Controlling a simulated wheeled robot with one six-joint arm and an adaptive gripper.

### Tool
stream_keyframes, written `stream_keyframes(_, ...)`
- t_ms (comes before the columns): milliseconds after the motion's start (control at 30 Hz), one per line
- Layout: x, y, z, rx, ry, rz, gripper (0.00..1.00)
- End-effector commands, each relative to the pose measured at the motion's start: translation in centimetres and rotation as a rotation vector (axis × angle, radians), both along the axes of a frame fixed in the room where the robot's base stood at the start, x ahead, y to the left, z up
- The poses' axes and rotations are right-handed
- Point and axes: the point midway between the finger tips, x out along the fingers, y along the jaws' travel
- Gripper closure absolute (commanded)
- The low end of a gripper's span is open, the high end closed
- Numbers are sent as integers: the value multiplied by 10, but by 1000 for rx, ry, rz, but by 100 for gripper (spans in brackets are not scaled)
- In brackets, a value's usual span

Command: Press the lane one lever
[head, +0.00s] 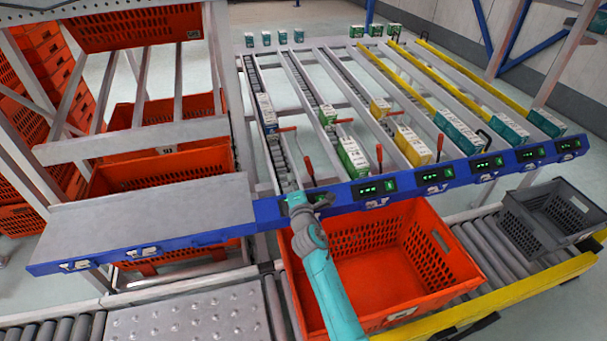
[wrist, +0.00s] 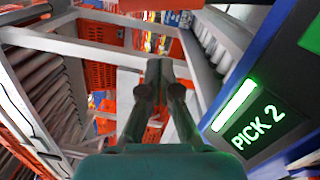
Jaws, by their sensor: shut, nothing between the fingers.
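Lane one (head: 272,140) is the leftmost roller lane of the rack, with white and blue boxes (head: 267,113) in it. I cannot tell for sure which belongs to lane one. My gripper (head: 296,190) is at the blue front rail, below these levers. In the wrist view my gripper (wrist: 159,70) is shut and empty, fingertips together. No lever shows clearly there, and contact cannot be told.
A display reading PICK 2 (wrist: 258,128) is close on the right of the wrist view. The blue rail (head: 412,183) carries several lit displays. An orange tote (head: 345,310) lies below my arm, a grey crate (head: 570,242) at right. A bare metal shelf (head: 150,222) is left.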

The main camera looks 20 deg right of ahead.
Motion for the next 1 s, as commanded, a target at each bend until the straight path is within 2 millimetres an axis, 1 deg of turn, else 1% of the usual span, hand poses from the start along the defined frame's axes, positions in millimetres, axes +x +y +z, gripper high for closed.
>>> stream_keyframes(500, 6, -28, 7, 3, 2, -1, 100)
stream_keyframes(700, 8, -35, 9, 1, 1, 0, 100)
stream_keyframes(1000, 8, -39, 10, 0, 0, 0, 100)
